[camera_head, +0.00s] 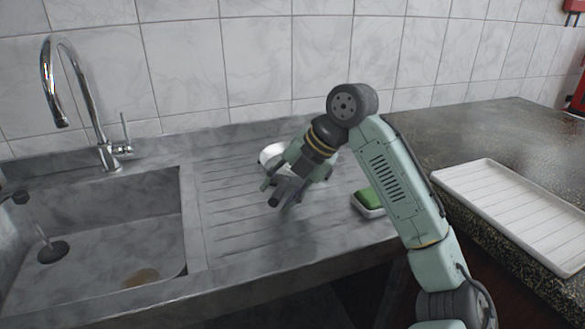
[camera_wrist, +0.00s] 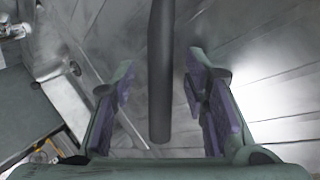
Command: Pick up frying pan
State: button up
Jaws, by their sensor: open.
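A round, pale pan-like rim (camera_head: 270,153) shows behind my gripper on the ribbed drainboard; I take it to be the frying pan, mostly hidden by my gripper. In the wrist view a dark, straight handle (camera_wrist: 161,75) runs down from the top edge and ends between my fingers. The pan body is not clearly visible there. My gripper (camera_head: 278,196) is low over the drainboard, pointing down. It is open, and in the wrist view its two fingers (camera_wrist: 166,100) stand either side of the handle, with a visible gap on each side.
The sink basin (camera_head: 185,225) and chrome tap (camera_head: 85,90) are at left. A green sponge (camera_head: 370,198) in a white dish lies right of my gripper, close to my forearm. A white ribbed tray (camera_head: 520,215) rests on the dark counter (camera_head: 470,135). The tiled wall closes the back.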

jog(key=shift+f, duration=0.15)
grip_shut()
dwell(0.4)
